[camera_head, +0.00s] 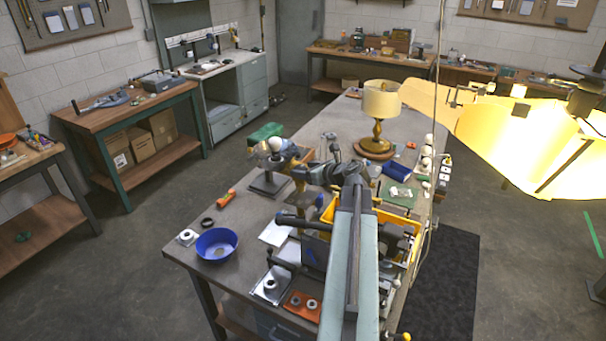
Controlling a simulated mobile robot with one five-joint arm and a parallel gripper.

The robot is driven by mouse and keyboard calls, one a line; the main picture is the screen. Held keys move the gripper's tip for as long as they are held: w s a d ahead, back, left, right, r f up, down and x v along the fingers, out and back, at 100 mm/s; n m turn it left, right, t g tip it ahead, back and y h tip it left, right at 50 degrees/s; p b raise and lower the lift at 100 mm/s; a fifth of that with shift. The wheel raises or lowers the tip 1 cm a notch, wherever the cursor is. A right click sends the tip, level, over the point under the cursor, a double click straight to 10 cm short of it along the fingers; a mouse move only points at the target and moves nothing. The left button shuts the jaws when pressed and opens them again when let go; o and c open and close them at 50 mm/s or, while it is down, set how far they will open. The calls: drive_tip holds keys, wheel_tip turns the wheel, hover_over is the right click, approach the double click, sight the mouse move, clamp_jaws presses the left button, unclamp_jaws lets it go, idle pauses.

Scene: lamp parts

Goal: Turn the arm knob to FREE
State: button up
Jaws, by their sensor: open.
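My arm reaches up the middle of the picture over the workbench (240,205). My gripper (301,162) is at its far end, pointing left, with open jaws. It is close to a stand with a dark square base (268,187) and a white bulb (276,144) at its top. An orange-brown part shows between the stand and my gripper. The arm knob and any FREE marking are too small to make out, and my gripper and wrist partly hide that area. I cannot tell whether the jaws touch anything.
A brass lamp with a cream shade (381,101) stands behind my arm. A yellow bin (327,214) lies beside and partly under it. A blue bowl (216,243) and an orange tool (228,198) are on the left. A large glowing shade (500,130) hangs at right.

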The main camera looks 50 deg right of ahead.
drive_tip(key=shift+w, duration=0.15)
clamp_jaws()
drive_tip(key=shift+d, duration=0.15)
drive_tip(key=shift+d+n+y, duration=0.25)
drive_tip(key=shift+n+y, duration=0.55)
drive_tip(key=shift+y, duration=0.2)
drive_tip(key=n+y, duration=0.2)
drive_tip(key=d+n+g+y, duration=0.1)
drive_tip(key=n+y, duration=0.1)
drive_tip(key=shift+w+y, duration=0.2)
drive_tip(key=shift+y, duration=0.2)
drive_tip(key=n+g+y, duration=0.1)
drive_tip(key=n, duration=0.1)
drive_tip(key=n+g+y, duration=0.1)
drive_tip(key=y, duration=0.1)
drive_tip(key=shift+w+d+n+y, duration=0.15)
drive_tip(key=shift+n+y, duration=0.15)
drive_tip(key=shift+n, duration=0.1)
drive_tip(key=shift+w+n+g+y, duration=0.1)
drive_tip(key=shift+n+g+y, duration=0.7)
drive_tip(key=shift+n+g, duration=0.7)
drive_tip(key=shift+g, duration=0.1)
